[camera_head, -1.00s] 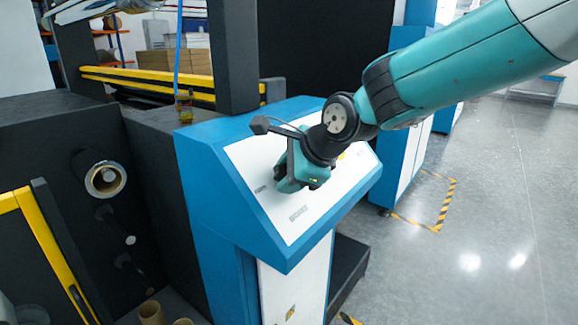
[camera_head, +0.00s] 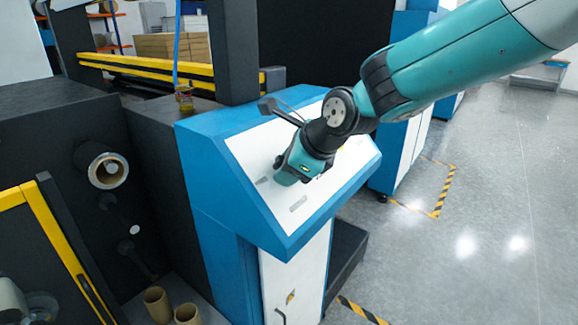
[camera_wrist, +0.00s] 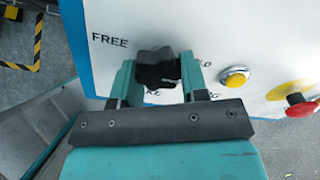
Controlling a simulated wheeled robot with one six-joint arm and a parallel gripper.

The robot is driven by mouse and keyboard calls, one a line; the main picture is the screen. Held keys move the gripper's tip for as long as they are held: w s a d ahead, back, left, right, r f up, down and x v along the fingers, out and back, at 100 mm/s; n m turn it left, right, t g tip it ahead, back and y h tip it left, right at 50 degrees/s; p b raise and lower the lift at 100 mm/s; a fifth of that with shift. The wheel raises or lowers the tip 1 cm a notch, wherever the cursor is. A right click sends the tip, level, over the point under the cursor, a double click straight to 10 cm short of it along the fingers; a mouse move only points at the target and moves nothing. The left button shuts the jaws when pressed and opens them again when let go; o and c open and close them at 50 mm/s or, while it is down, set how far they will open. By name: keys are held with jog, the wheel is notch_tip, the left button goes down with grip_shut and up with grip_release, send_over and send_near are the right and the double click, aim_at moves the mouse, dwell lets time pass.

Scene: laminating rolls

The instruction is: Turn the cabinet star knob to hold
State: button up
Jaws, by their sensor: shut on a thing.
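The black star knob (camera_wrist: 157,66) sits on the white sloping panel (camera_wrist: 275,30) of the blue cabinet (camera_head: 205,165). My gripper (camera_wrist: 158,72) has one finger on each side of the knob and is shut on it. In the head view my gripper (camera_head: 286,176) is down at the panel and hides the knob. In the wrist view the word FREE is at the knob's upper left. A word ending in LD, partly behind a finger, is at its right. Another partly hidden word is below. I cannot tell where the knob points.
On the panel, right of the knob, are a yellow button (camera_wrist: 235,78) and a red mushroom button (camera_wrist: 299,104) on a yellow base. A dark machine with a roll core (camera_head: 108,170) stands left of the cabinet. The floor at the right is open.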

jog(key=o, duration=0.9)
jog(key=shift+d+r, duration=0.1)
jog(key=b+v, duration=0.2)
jog(key=v, duration=1.5)
jog(key=shift+s+d+b, duration=0.1)
jog(key=shift+s+b, duration=0.1)
jog(key=shift+b, duration=0.2)
